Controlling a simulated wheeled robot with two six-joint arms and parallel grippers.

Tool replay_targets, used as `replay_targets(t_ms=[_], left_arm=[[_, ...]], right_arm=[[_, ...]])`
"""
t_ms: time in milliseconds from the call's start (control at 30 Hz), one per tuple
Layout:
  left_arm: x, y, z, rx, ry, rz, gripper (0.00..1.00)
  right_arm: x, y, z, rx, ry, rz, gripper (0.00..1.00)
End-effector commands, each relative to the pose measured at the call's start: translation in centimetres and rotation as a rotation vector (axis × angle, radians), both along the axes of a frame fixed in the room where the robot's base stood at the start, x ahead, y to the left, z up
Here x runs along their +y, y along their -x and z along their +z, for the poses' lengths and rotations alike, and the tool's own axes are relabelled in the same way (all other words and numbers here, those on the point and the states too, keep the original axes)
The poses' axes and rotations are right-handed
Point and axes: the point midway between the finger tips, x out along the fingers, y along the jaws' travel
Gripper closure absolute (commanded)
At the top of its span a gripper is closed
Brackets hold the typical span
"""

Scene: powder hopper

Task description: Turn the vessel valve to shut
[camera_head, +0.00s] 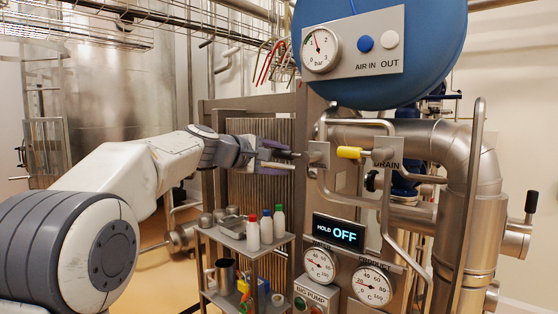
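A blue vessel (380,85) hangs at the top, with a pressure gauge (321,50) on its plate. Below it, a yellow handle (349,152) lies level, beside a plate marked DRAIN (387,157). No label names the vessel valve, so I cannot tell for sure which handle it is. My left gripper (288,156) points right, left of a small metal plate (318,154) and the yellow handle. Its fingers look spread, one above the other. A thin dark part shows between or just beyond them; I cannot tell whether they touch it. My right gripper is not in view.
A steel pipe (478,190) bends down at the right, with a thin handrail before it. A display (339,233) reads HOLD OFF above two gauges. A small cart (258,246) with several bottles stands below my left arm. Finned panels stand behind the gripper.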

Motion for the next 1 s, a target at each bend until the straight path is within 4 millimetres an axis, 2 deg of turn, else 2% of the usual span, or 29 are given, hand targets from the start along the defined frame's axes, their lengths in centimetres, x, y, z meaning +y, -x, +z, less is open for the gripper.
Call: replay_targets(t_ms=[467, 733, 1000], left_arm=[[0.5, 0.6, 0.3, -0.006, 0.001, 0.001, 0.41], [3.7, 4.4, 1.1, -0.008, -0.001, 0.003, 0.41], [6.2, 7.3, 2.2, -0.004, 0.0, 0.002, 0.41]], right_arm=[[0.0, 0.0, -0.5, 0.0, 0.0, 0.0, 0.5], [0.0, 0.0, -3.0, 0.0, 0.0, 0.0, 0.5], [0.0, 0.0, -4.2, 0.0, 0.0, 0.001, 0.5]])
